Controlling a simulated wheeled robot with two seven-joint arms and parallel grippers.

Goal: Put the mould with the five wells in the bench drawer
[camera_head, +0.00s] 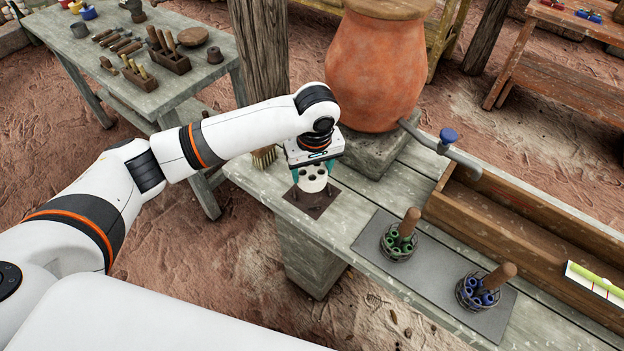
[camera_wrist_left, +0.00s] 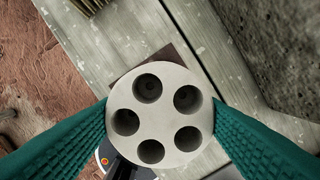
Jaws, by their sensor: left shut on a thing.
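The mould with the five wells (camera_head: 313,180) is a pale round block; its five dark holes show clearly in the left wrist view (camera_wrist_left: 160,112). My left gripper (camera_head: 312,174) is shut on it, with a teal finger on each side. The mould is over or on a dark square plate (camera_head: 310,203) at the near left end of the bench (camera_head: 347,228); I cannot tell whether it touches. A grey block-like part (camera_head: 312,255) sits under the bench; I cannot tell if it is the drawer. My right gripper is not in view.
A large clay jar (camera_head: 374,72) stands on a stone block behind the gripper. A grey mat (camera_head: 420,262) holds two wire baskets, with green pieces (camera_head: 398,243) and blue pieces (camera_head: 478,291). A tool table (camera_head: 150,95) stands behind left.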

